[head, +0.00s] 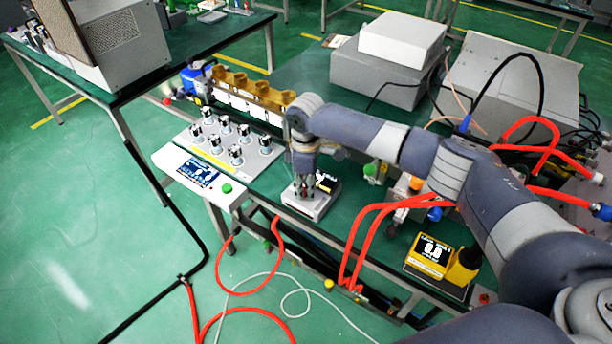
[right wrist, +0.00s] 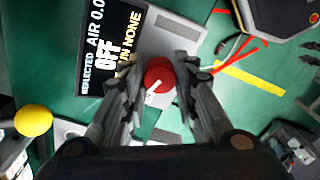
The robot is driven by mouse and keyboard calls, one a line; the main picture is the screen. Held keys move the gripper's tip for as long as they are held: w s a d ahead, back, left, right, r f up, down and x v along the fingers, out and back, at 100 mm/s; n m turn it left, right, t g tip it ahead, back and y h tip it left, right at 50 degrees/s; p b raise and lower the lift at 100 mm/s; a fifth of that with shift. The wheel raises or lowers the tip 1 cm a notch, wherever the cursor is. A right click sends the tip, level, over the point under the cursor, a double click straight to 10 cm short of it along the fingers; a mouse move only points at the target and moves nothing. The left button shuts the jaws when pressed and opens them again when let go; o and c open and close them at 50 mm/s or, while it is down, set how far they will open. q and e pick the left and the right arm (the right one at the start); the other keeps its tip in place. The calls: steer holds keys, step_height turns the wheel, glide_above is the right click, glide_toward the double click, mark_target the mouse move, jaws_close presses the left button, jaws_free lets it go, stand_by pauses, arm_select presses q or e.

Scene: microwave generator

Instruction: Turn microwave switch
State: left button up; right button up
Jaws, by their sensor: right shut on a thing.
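The microwave switch is a round red knob (right wrist: 158,76) with a white pointer mark, on a light grey control box (right wrist: 178,38). In the head view the same small grey box (head: 312,206) sits at the front edge of the green bench. My right gripper (head: 302,198) points down over it and hides the knob there. In the right wrist view my right gripper (right wrist: 160,90) is shut on the red knob, one finger on each side. The box's black display (right wrist: 108,45) reads OFF in large white letters. My left gripper is not in view.
A panel with several knobs (head: 230,140) stands left of the grey box. A yellow meter (head: 430,256) stands to the right. Red hoses (head: 365,225) run over the bench edge nearby. Grey boxes (head: 380,75) stand behind my arm.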

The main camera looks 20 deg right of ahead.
steer(key=m+p, duration=0.3)
steer(key=p, duration=0.1)
steer(key=shift+r+m, duration=0.25)
steer(key=shift+m, duration=0.15)
steer(key=m+p, duration=0.2)
steer(key=shift+f+m+p, duration=0.1)
steer(key=shift+m+p, duration=0.2)
steer(key=shift+m, duration=0.1)
steer(key=shift+m+p, duration=0.5)
steer(key=shift+m, duration=0.2)
steer(key=shift+f, duration=0.1)
steer(key=o, duration=1)
steer(key=shift+o, duration=0.2)
step_height(320, 180, up, 12)
